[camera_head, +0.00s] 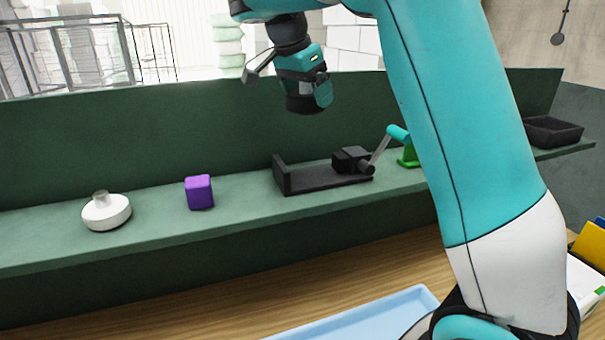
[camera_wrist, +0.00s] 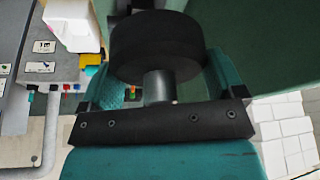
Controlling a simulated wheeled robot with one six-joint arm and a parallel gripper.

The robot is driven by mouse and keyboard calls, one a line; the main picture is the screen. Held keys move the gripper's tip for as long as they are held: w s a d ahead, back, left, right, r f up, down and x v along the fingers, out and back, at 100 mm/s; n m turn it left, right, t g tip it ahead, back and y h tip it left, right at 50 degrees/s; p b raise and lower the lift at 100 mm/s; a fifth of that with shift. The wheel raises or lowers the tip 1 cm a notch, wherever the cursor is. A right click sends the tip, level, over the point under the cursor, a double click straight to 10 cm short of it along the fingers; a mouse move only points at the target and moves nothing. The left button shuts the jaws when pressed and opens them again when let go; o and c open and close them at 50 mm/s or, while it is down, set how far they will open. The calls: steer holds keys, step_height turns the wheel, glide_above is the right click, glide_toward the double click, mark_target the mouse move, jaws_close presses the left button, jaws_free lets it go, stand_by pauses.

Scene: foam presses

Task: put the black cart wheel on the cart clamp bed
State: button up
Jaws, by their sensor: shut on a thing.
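The black cart wheel (camera_head: 303,104) is held below my gripper (camera_head: 312,88), in the air above the back shelf. In the wrist view the wheel (camera_wrist: 157,42) is a thick black disc with a grey hub, and the hub sits between my two teal fingers (camera_wrist: 160,85). My gripper is shut on it. The cart clamp bed (camera_head: 322,178) is a black flat bed on the shelf, with an upright plate at its left end. A black block (camera_head: 351,158) and a teal-handled lever stand at its right end. The bed looks empty, below the wheel and slightly to the right.
A white wheel-like disc (camera_head: 106,213) and a purple block (camera_head: 199,192) stand on the green shelf (camera_head: 245,199) left of the clamp. A green object (camera_head: 408,157) is partly hidden by my arm. A black tray (camera_head: 553,132) sits far right. A light blue tray (camera_head: 375,314) lies in front.

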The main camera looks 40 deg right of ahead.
step_height(320, 180, down, 11)
steer(key=shift+a+r+b, duration=0.15)
steer(key=shift+r+b, duration=0.05)
steer(key=shift+b, duration=1.05)
steer(key=shift+f, duration=2.55)
steer(key=o, duration=0.8)
steer(key=shift+f, duration=0.1)
steer(key=p+v, duration=0.2)
steer(key=v, duration=1)
steer(key=s+a+f+n+y, duration=0.3)
steer(key=s+a+n, duration=0.3)
steer(key=s+n, duration=0.2)
steer(key=s+a+f+n+y, duration=0.3)
steer(key=s+a+n, duration=0.4)
steer(key=s, duration=0.3)
steer(key=s+a+f+n+y, duration=0.2)
steer(key=s+a+n, duration=0.4)
steer(key=s+n, duration=0.3)
steer(key=shift+s+a+f+y, duration=0.3)
steer(key=shift+s+f+y, duration=0.1)
steer(key=shift+s+f, duration=0.1)
